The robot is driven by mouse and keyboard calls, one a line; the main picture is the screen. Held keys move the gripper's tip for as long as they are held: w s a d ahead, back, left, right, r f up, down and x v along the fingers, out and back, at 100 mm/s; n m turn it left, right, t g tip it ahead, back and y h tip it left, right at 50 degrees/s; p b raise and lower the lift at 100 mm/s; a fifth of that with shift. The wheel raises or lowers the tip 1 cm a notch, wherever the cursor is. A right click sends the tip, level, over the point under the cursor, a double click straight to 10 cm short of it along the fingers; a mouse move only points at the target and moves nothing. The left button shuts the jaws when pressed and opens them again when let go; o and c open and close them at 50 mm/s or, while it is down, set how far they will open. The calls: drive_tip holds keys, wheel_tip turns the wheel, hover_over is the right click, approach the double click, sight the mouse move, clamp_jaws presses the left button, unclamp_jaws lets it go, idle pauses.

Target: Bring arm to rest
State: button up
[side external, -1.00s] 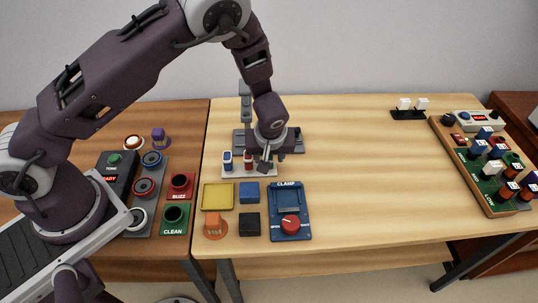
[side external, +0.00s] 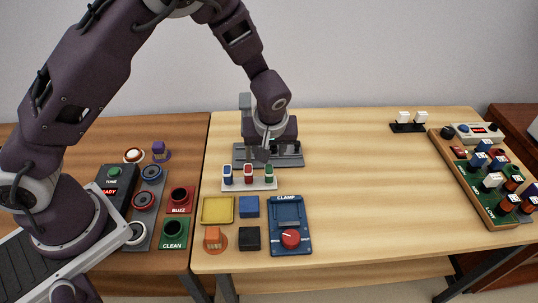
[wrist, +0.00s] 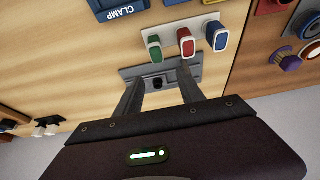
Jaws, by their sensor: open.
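My gripper (side external: 262,154) hangs over the grey metal fixture (side external: 285,160) at the back of the light wood table. In the wrist view my gripper (wrist: 163,74) has its two fingers apart with nothing between them. The white rack (side external: 250,184) stands just in front of the fixture. It holds a blue piece (side external: 227,174), a red piece (side external: 248,173) and a green piece (side external: 269,173), all upright. My gripper is apart from them. My fingers partly cover the fixture in the wrist view.
The blue clamp box (side external: 290,240) with a red knob, a yellow tray (side external: 217,210) and blocks lie in front. A control panel (side external: 118,190) and BUZZ and CLEAN holders stand left. A wooden board (side external: 470,180) with several pieces stands right. The middle right is clear.

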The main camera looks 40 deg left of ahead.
drive_tip(key=shift+r, duration=0.15)
drive_tip(key=s+a+r+m+h, duration=0.1)
drive_tip(key=s+r+h, duration=0.1)
drive_tip(key=s+r, duration=0.5)
drive_tip(key=s+a+r+m+h, duration=0.1)
drive_tip(key=s+r+m, duration=0.15)
drive_tip(key=r, duration=0.85)
drive_tip(key=s+a+r+m+t, duration=0.1)
drive_tip(key=s+r+m, duration=0.1)
drive_tip(key=s, duration=0.7)
drive_tip(key=s+r+m+t, duration=0.1)
drive_tip(key=s+r+m, duration=0.2)
drive_tip(key=s, duration=0.6)
drive_tip(key=shift+a+r, duration=0.35)
drive_tip(key=shift+r, duration=0.15)
drive_tip(key=shift+m, duration=0.25)
